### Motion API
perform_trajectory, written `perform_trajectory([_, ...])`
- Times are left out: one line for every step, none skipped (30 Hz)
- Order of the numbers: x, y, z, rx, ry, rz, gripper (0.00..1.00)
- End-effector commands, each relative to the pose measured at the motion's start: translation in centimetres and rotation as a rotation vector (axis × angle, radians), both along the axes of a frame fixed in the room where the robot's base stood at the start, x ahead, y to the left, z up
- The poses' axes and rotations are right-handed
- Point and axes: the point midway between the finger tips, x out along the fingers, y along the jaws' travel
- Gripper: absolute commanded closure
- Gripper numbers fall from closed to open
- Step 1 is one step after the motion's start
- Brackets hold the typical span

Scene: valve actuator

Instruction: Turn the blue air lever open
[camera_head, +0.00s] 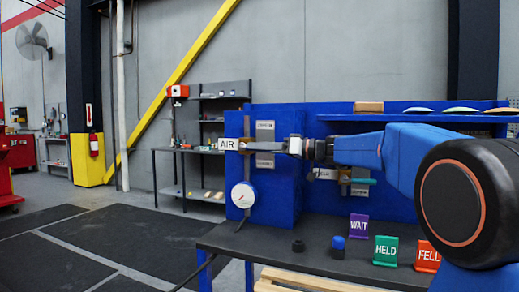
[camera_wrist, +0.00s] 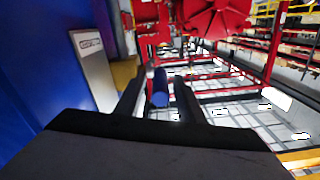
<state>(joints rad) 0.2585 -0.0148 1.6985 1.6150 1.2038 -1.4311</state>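The blue lever (camera_wrist: 160,90) shows in the wrist view as a short blue cylinder between the two fingers of my gripper (camera_wrist: 159,92). Gaps show on both sides of it, so the fingers look open around it and not closed on it. In the head view my gripper (camera_head: 291,147) reaches left along the front of the blue panel (camera_head: 275,205), just right of the white AIR sign (camera_head: 228,144). The lever is hard to make out there, hidden by the gripper.
A round gauge (camera_head: 243,195) sits below the AIR sign. A teal handle (camera_head: 361,181) is on the panel below my arm. The dark bench (camera_head: 265,238) holds WAIT (camera_head: 359,226), HELD (camera_head: 386,250) and FELL (camera_head: 428,256) signs. Open floor lies left.

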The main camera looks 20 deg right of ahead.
Motion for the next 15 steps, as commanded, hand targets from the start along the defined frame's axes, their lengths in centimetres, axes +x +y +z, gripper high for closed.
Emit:
perform_trajectory([0.10, 0.15, -0.01, 0.000, 0.000, 0.000, 0.65])
perform_trajectory([0.14, 0.18, -0.01, 0.000, 0.000, 0.000, 0.65])
perform_trajectory([0.17, 0.21, -0.01, 0.000, 0.000, 0.000, 0.65])
perform_trajectory([0.18, 0.23, -0.02, 0.000, 0.000, 0.000, 0.65])
perform_trajectory([0.18, 0.23, -0.02, 0.000, 0.000, -0.001, 0.65])
perform_trajectory([0.19, 0.22, -0.03, 0.000, 0.000, -0.001, 0.65])
perform_trajectory([0.18, 0.21, -0.03, 0.000, 0.000, -0.001, 0.65])
perform_trajectory([0.18, 0.21, -0.03, 0.000, 0.000, -0.001, 0.65])
perform_trajectory([0.18, 0.21, -0.03, 0.000, 0.000, -0.001, 0.65])
perform_trajectory([0.18, 0.21, -0.04, 0.000, 0.000, -0.001, 0.67])
perform_trajectory([0.18, 0.21, -0.04, 0.000, 0.000, -0.001, 0.74])
perform_trajectory([0.18, 0.21, -0.04, 0.000, 0.000, -0.001, 0.84])
perform_trajectory([0.18, 0.21, -0.04, 0.000, 0.000, -0.001, 0.91])
perform_trajectory([0.17, 0.21, -0.03, 0.000, 0.000, -0.001, 0.98])
perform_trajectory([0.17, 0.21, -0.03, 0.000, 0.000, -0.001, 1.00])
